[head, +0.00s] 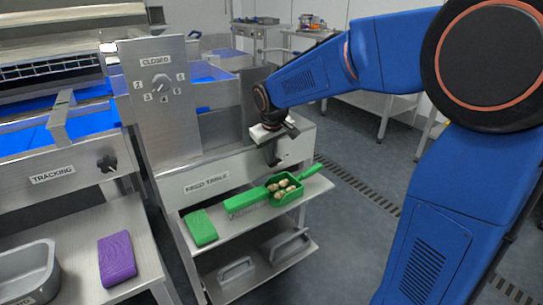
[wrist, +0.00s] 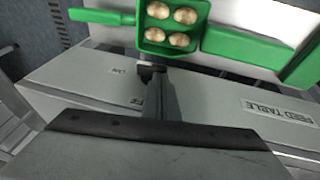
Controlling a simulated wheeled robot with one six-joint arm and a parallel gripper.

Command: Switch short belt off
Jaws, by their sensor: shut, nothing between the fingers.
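My gripper (head: 273,160) reaches down to the front face of the feed table (head: 225,167), near its right end, with its fingers shut and empty. In the wrist view the closed fingers (wrist: 153,72) lie over the same face, between the small labels and the green scoop. Two small labels sit beside the fingertips, one at the left (wrist: 118,71) and one lower (wrist: 137,102); I cannot read them surely. A switch there is hidden or merges with the dark fingertips, so its position and any contact cannot be told. No label reading short belt is legible.
A green scoop (head: 270,199) with several tan round pieces lies on the shelf below, beside a green block (head: 200,228). A numbered dial (head: 160,84) sits on the upright panel, and a black knob (head: 107,162) by the TRACKING label. A purple block (head: 117,259) lies at left.

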